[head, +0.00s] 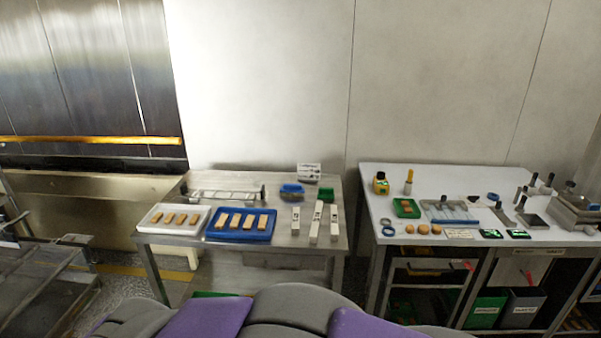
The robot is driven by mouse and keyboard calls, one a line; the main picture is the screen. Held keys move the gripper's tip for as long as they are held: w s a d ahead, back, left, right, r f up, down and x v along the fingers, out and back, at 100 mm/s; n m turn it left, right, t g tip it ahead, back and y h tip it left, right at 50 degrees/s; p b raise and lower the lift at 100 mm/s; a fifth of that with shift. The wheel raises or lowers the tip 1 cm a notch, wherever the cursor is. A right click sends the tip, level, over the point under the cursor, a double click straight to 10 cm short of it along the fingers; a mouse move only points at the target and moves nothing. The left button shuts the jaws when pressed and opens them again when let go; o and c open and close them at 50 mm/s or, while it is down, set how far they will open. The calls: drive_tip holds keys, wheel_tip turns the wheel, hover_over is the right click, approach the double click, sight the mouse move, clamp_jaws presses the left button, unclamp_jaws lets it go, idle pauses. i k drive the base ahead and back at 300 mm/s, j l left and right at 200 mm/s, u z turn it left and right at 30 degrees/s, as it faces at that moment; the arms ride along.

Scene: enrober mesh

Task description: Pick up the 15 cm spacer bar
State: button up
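Three white bars lie side by side on the right part of the left steel table. The left bar (296,222) looks shortest, the middle bar (316,224) looks longest, and the right bar (334,224) is in between. Each has dark marks on its top, too small to read, so I cannot tell which is the 15 cm spacer bar. The bars lie apart, pointing away from me. My gripper is not in view.
On the left steel table (270,257), a white tray (148,227) and a blue tray (213,237) hold brown bars. A wire rack (225,194), a blue container (291,189) and a small sign (309,171) stand behind. A gap separates it from the cluttered white table (450,180).

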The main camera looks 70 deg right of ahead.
sight(295, 222)
drive_tip(key=z, duration=2.5)
